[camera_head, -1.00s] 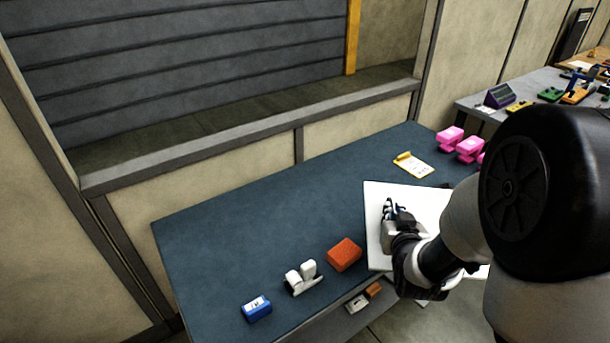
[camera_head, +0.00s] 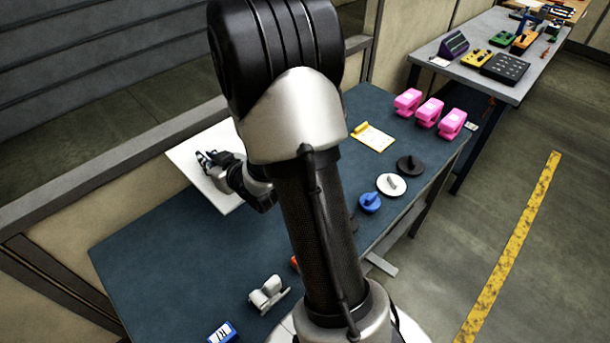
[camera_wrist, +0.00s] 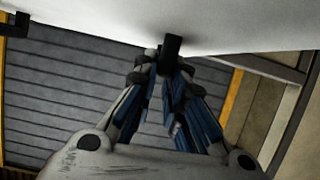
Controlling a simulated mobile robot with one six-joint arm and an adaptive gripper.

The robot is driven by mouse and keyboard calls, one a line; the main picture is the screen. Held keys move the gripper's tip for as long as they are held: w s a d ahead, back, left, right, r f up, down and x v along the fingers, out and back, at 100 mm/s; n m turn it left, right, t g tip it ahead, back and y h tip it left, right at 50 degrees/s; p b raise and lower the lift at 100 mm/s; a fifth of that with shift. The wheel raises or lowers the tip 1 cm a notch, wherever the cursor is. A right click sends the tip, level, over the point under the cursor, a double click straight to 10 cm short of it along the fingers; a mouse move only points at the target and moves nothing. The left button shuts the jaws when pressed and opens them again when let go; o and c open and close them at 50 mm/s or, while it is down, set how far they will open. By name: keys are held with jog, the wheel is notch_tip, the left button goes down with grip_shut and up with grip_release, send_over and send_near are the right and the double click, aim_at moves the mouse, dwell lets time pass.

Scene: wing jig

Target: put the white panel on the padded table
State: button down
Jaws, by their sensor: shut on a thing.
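The white panel (camera_head: 188,154) is a flat white sheet at the far left edge of the blue-topped padded table (camera_head: 150,262) in the head view. My gripper (camera_head: 206,160) is shut on the panel, near its middle. In the wrist view the panel (camera_wrist: 110,22) fills the top, and my gripper (camera_wrist: 170,62) closes on a small dark piece at its face. The panel looks raised over the table's back edge; the exact gap cannot be told. My arm hides part of the panel's right side and the table's middle.
A low wall (camera_head: 120,160) runs behind. The table's left part is clear.

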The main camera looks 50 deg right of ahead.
jog(key=s+d, duration=0.2)
jog(key=d, duration=0.1)
jog(key=s+d+p, duration=0.1)
jog(key=d, duration=0.1)
jog(key=shift+d+r, duration=0.2)
notch_tip(320, 180, down, 20)
jog(key=b, duration=0.5)
jog(key=shift+w+f, duration=0.1)
jog(key=shift+f, duration=0.1)
jog(key=c, duration=1.7)
grip_release()
jog(key=shift+a, duration=0.1)
jog(key=shift+o, duration=0.2)
